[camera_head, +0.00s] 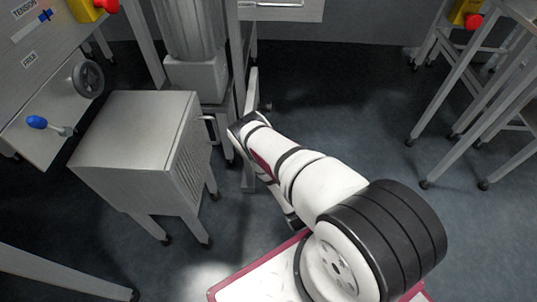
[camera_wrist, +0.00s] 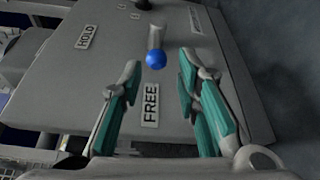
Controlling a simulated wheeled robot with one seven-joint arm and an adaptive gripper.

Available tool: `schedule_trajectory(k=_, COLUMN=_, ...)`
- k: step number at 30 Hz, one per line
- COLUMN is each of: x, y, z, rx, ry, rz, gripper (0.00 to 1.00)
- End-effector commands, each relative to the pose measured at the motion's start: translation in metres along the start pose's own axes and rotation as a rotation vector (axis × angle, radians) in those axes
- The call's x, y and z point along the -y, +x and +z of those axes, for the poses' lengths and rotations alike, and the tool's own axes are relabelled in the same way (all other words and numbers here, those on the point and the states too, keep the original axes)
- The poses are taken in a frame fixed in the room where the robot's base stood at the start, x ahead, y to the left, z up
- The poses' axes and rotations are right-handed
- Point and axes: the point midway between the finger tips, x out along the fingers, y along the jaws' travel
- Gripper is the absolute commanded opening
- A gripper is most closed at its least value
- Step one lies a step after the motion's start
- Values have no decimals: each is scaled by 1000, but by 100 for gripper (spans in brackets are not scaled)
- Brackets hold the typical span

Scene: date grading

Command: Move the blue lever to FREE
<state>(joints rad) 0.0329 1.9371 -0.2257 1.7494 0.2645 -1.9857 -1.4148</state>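The blue lever shows in the wrist view as a round blue knob (camera_wrist: 156,59) on a pale stem, on a grey panel (camera_wrist: 60,75). In the head view a blue-knobbed lever (camera_head: 37,122) sticks out at the left; my gripper is not visible there.
A handwheel (camera_head: 88,78) and a yellow box with a red button (camera_head: 92,8) are on the machine at the left. A grey cabinet (camera_head: 135,140) stands close to my arm. Metal frames (camera_head: 470,90) stand at the right. Floor between is clear.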

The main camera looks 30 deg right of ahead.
Motion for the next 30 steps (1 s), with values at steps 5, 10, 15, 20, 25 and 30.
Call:
schedule_trajectory(k=5, x=0, y=-13, z=-2, rx=-6, ry=-2, rz=-1, gripper=30)
schedule_trajectory(k=10, x=0, y=-18, z=-1, rx=-4, ry=-2, rz=2, gripper=30)
schedule_trajectory(k=15, x=0, y=-19, z=0, rx=-3, ry=-1, rz=3, gripper=30)
schedule_trajectory(k=20, x=0, y=-18, z=0, rx=-2, ry=-1, rz=3, gripper=30)
schedule_trajectory(k=25, x=0, y=-18, z=-1, rx=-2, ry=-1, rz=3, gripper=30)
schedule_trajectory(k=30, x=0, y=-18, z=0, rx=-2, ry=-1, rz=2, gripper=30)
